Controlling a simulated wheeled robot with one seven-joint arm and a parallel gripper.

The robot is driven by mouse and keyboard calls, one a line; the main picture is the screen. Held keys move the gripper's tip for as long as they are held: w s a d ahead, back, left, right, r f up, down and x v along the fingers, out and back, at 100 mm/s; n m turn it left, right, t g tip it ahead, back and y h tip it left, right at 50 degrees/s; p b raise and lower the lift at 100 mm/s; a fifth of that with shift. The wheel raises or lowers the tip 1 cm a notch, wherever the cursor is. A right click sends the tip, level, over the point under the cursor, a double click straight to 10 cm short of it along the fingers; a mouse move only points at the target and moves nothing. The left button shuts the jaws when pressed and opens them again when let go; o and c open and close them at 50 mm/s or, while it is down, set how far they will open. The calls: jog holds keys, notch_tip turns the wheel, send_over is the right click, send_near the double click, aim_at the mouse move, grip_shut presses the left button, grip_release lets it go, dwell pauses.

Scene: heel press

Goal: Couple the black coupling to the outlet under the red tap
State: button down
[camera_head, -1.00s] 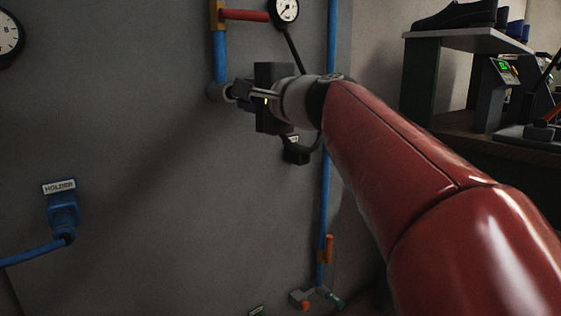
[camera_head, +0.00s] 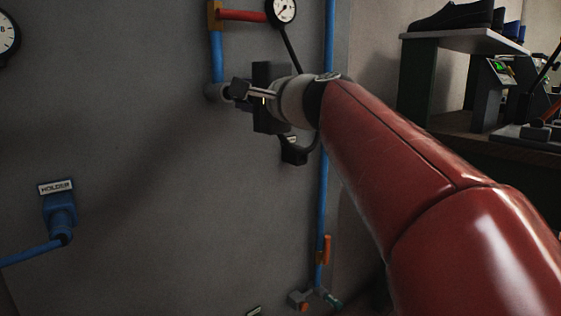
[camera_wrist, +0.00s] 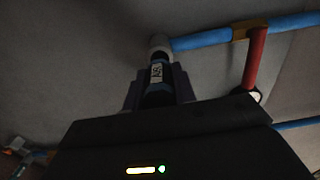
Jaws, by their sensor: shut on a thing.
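The red tap (camera_head: 243,15) has a red lever at the top of a blue pipe on the grey wall. Below it the pipe ends in a grey outlet (camera_head: 214,92); the outlet also shows in the wrist view (camera_wrist: 160,43). My gripper (camera_head: 238,91) is at the outlet's right side, shut on the black coupling (camera_wrist: 157,95), which carries a small white label. In the wrist view the coupling's front end lines up with the outlet and appears to meet it. How deeply they engage cannot be told. In the head view my fingers mostly hide the coupling.
A gauge (camera_head: 282,10) sits right of the red tap. A vertical blue pipe (camera_head: 325,190) runs behind my arm. A blue fitting (camera_head: 60,215) under a HOLDER label is at lower left. A shelf with shoes (camera_head: 460,17) stands at right. The wall between is bare.

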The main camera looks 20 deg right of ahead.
jog(key=shift+x, duration=1.45)
jog(key=c, duration=1.1)
grip_release()
jog(key=shift+o, duration=0.2)
jog(key=v, duration=0.8)
jog(key=s+a+f+n+g+h+p, duration=0.1)
jog(key=s+a+f+n+g, duration=0.2)
jog(key=f, duration=0.6)
jog(key=s+a+f+n+g+h+p, duration=0.1)
jog(key=s+f+n+g, duration=0.3)
jog(key=f, duration=0.4)
jog(key=s+d+f+n+g+h+p, duration=0.1)
jog(key=s+d+f+n+g+h, duration=0.1)
jog(key=s+f, duration=0.4)
jog(key=s+d+f+n+g+h+p, duration=0.1)
jog(key=s+f+n, duration=0.4)
jog(key=f, duration=0.6)
jog(key=s+d+g+h, duration=0.1)
jog(key=s, duration=0.1)
jog(key=shift+s+f, duration=0.3)
